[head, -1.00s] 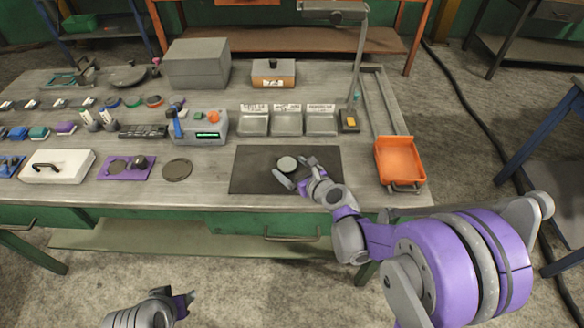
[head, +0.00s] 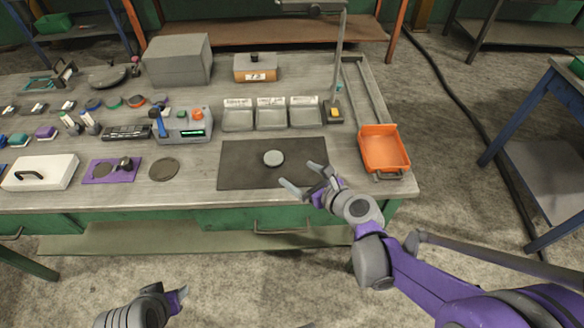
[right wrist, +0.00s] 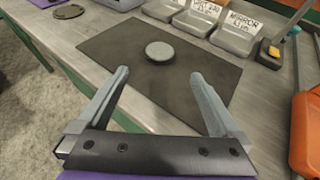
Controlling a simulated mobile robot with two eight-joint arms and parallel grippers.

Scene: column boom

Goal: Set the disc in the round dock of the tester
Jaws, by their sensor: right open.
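The pale grey disc (head: 273,158) lies flat on a dark mat (head: 235,177) near the front of the bench; the right wrist view shows the disc (right wrist: 160,51) beyond my fingertips. My right gripper (head: 302,174) is open and empty, just right and in front of the disc, apart from it; its two fingers spread wide in the wrist view (right wrist: 160,75). A grey box with a green display and orange knob (head: 185,125), possibly the tester, stands left of the mat. A purple plate with a dark round recess (head: 103,170) lies farther left; I cannot tell which part is the dock. My left gripper (head: 180,297) is low in front of the bench.
A dark round plate (head: 164,169) lies between purple plate and mat. Three labelled grey trays (head: 271,117) stand behind the mat. A lamp post (head: 338,60) and an orange bin (head: 383,147) are to the right. A white block with a handle (head: 40,172) is at left.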

